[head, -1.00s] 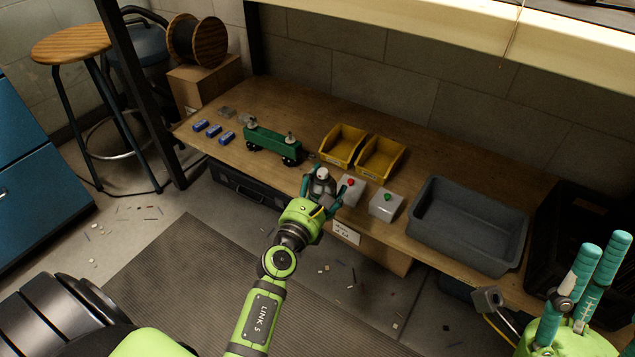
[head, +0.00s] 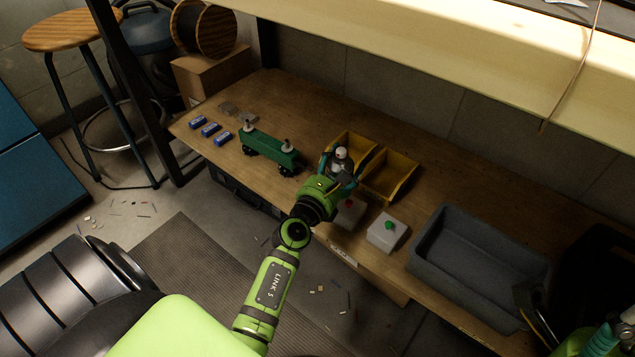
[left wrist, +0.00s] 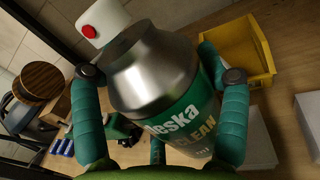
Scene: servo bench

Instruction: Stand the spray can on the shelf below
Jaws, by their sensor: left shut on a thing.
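The spray can (left wrist: 165,85), with a silver shoulder, a green label and a white cap with a red nozzle, fills the left wrist view. My left gripper (left wrist: 160,110) is shut around its body, with teal fingers on both sides. In the head view the can's top (head: 341,155) shows past the left gripper (head: 338,176), in front of the yellow bins. The can's base is hidden, so I cannot tell whether it touches the wooden lower shelf (head: 310,120). My right gripper (head: 610,336) is partly cut off at the lower right corner.
On the shelf are a green wheeled cart (head: 270,148), blue boxes (head: 210,129), yellow bins (head: 388,178), a red-button box (head: 349,213), a green-button box (head: 386,232) and a grey tub (head: 480,262). The upper board (head: 450,60) overhangs the back.

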